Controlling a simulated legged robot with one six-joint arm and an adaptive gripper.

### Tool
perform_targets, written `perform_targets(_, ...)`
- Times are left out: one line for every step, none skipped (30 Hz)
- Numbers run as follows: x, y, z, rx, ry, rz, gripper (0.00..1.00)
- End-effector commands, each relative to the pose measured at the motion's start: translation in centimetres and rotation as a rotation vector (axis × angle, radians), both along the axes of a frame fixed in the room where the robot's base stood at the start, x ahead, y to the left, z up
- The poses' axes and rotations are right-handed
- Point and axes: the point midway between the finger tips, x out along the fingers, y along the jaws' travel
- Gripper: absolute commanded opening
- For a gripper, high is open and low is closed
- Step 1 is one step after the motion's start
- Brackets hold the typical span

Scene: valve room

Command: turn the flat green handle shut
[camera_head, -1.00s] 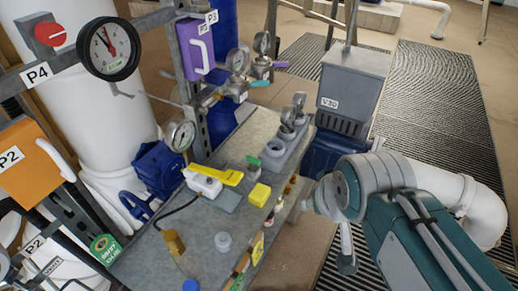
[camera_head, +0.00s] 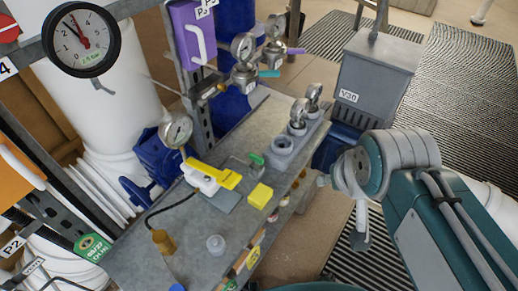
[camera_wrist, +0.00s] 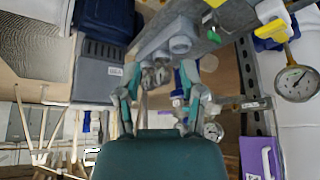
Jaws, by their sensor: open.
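A small green handle (camera_head: 256,159) sits on a fitting on the grey bench top, behind a yellow block (camera_head: 260,196); a green piece (camera_wrist: 213,37) also shows on the bench in the wrist view. A teal lever (camera_head: 270,73) projects right from a gauge valve on the rack. I cannot tell for certain which is the flat green handle. My gripper (camera_wrist: 160,76) is open in the wrist view, its fingers apart and nothing clearly held. The fingertips appear in front of gauges and cylindrical fittings, depth unclear. In the head view I cannot make out the fingers.
A yellow lever (camera_head: 225,178) lies on a white valve on the bench (camera_head: 205,250). A purple lever (camera_head: 296,51) and several gauges stand nearby. A grey V30 box (camera_head: 378,75) is beyond my arm. Grating and bare floor lie at the right.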

Motion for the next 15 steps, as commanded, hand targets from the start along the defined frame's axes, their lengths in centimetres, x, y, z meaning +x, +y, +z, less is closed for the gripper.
perform_targets(0.2,0.1,0.1,-0.002,0.004,0.009,0.51)
perform_targets(0.3,0.2,0.1,-0.004,0.006,0.012,0.51)
perform_targets(0.4,0.2,0.2,-0.006,0.01,0.018,0.51)
perform_targets(0.5,0.2,0.2,-0.007,0.013,0.022,0.51)
perform_targets(0.6,0.2,0.2,-0.008,0.015,0.026,0.51)
perform_targets(0.7,0.3,0.2,-0.01,0.019,0.032,0.51)
perform_targets(0.8,0.3,0.3,-0.012,0.023,0.038,0.51)
perform_targets(0.9,0.4,0.3,-0.014,0.026,0.043,0.51)
perform_targets(1.1,0.4,0.4,-0.017,0.03,0.05,0.51)
perform_targets(1.2,0.5,0.4,-0.019,0.033,0.056,0.51)
perform_targets(1.4,0.5,0.5,-0.02,0.038,0.063,0.51)
perform_targets(1.6,0.6,0.5,-0.023,0.044,0.073,0.51)
perform_targets(1.8,0.6,0.6,-0.025,0.049,0.081,0.51)
perform_targets(2.0,0.7,0.6,-0.029,0.053,0.09,0.51)
perform_targets(2.3,0.9,0.7,-0.032,0.06,0.103,0.51)
